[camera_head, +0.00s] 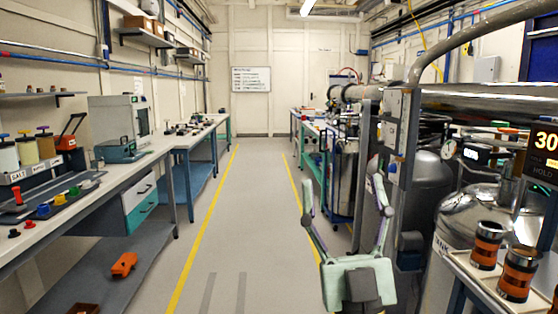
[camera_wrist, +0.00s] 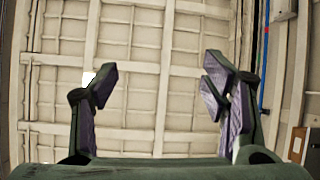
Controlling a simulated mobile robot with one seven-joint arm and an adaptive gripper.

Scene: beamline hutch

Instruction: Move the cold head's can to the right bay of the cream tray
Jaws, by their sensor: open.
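My gripper (camera_head: 346,197) is open and empty, raised over the aisle with its fingers pointing up. In the wrist view its two fingers (camera_wrist: 158,85) stand wide apart with only panelled ceiling or wall behind them. I cannot make out the cold head's can for sure. Two dark cans with orange bands, one farther back (camera_head: 487,245) and one nearer (camera_head: 518,275), stand upright at the lower right on a pale surface (camera_head: 462,268). Whether that surface is the cream tray, and where its bays are, I cannot tell. My gripper is left of these cans and apart from them.
A steel tank (camera_head: 478,212) and a display reading 30 (camera_head: 543,141) stand by the cans. A long bench (camera_head: 110,180) with jars and instruments lines the left. An orange object (camera_head: 123,265) lies on its lower shelf. The middle aisle (camera_head: 250,200) is clear.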

